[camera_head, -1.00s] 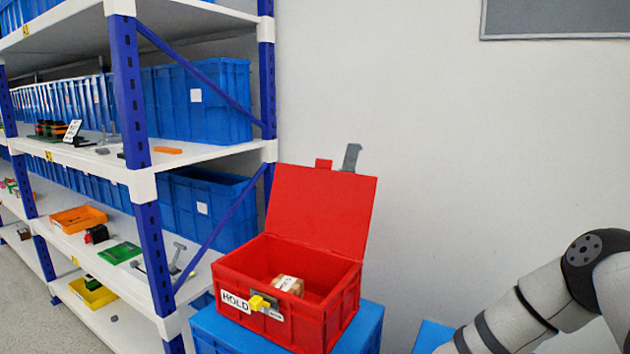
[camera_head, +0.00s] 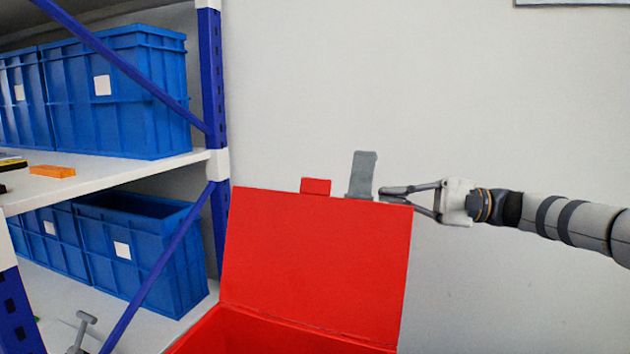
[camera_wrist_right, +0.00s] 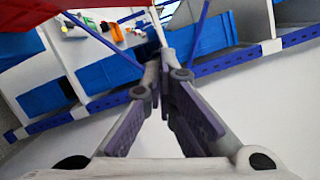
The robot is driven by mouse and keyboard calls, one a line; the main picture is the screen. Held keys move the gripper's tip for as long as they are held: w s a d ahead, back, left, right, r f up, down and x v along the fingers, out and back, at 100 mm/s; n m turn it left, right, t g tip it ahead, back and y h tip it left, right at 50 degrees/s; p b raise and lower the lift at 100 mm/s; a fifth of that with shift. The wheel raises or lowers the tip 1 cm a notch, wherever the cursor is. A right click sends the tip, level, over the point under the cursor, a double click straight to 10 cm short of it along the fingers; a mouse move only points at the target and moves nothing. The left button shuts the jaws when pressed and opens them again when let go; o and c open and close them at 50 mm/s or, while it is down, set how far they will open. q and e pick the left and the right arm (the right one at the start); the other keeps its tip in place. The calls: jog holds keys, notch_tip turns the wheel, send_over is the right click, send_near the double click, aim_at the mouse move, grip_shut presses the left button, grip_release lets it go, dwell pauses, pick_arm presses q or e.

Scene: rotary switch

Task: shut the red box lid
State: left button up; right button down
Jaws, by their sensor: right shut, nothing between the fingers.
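The red box lid (camera_head: 315,262) stands open and upright, leaning back a little, with a small red tab and a grey latch (camera_head: 362,175) on its top edge. Only the upper part of the red box (camera_head: 240,335) shows at the bottom of the head view. My right gripper (camera_head: 385,193) is shut and empty. In the head view it appears at the lid's top right corner, beside the grey latch; I cannot tell whether it touches. The right wrist view shows its fingers (camera_wrist_right: 158,58) together, with red at the top left (camera_wrist_right: 60,10). My left gripper is not in view.
A shelf rack with blue posts (camera_head: 213,90) and white shelves (camera_head: 110,180) stands at the left, holding blue bins (camera_head: 115,90) and an orange item (camera_head: 52,171). A plain wall (camera_head: 500,110) lies behind. The space right of the lid is free apart from my right arm.

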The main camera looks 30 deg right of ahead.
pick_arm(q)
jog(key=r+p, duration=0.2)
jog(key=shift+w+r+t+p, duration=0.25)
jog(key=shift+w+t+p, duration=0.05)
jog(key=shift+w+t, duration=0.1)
pick_arm(e)
jog(key=w+a+r, duration=0.2)
jog(key=a, duration=0.9)
jog(key=shift+r, duration=0.25)
